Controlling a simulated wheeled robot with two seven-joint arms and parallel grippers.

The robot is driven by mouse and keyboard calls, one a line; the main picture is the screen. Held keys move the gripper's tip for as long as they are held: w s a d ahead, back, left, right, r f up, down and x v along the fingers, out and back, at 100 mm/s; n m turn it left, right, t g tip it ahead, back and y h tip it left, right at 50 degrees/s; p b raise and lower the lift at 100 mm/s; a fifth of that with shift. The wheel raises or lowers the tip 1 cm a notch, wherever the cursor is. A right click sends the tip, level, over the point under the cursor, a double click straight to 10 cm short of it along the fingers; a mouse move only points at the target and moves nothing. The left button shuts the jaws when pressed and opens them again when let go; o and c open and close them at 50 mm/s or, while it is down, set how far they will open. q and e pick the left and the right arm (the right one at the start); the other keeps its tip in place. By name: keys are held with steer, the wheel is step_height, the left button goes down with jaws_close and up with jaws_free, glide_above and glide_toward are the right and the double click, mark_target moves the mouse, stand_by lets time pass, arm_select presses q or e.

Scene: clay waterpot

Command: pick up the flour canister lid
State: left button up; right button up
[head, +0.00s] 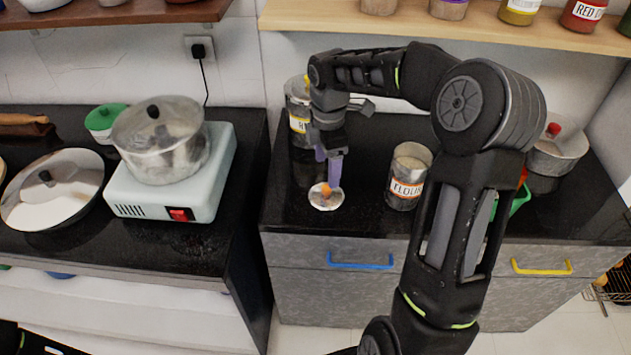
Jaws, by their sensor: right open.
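The flour canister (405,178) stands upright on the black counter, uncovered, with a label partly reading "FLOUR". A round silvery lid (322,203) with an orange knob (326,189) lies on the counter to its left, near the front edge. I take it for the flour canister lid. My right gripper (330,176) points down over this lid. Its purple fingers are open, with the tips close to the knob; I cannot tell whether they touch it. My left gripper is not in view.
Another labelled canister (299,128) stands behind my right gripper, partly hidden. A pot (160,142) sits on a hot plate (220,165) at left, beside a lidded pan (52,190). A pan (558,155) stands at right. A gap separates the two counters.

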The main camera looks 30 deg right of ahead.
mark_target(327, 188)
steer(key=shift+s+r, duration=0.1)
steer(key=shift+s, duration=0.25)
steer(key=shift+w+f, duration=0.1)
steer(key=shift+f, duration=1.2)
steer(key=shift+w+f+p, duration=0.1)
steer(key=shift+f+p, duration=0.55)
steer(key=shift+f, duration=2)
jaws_close()
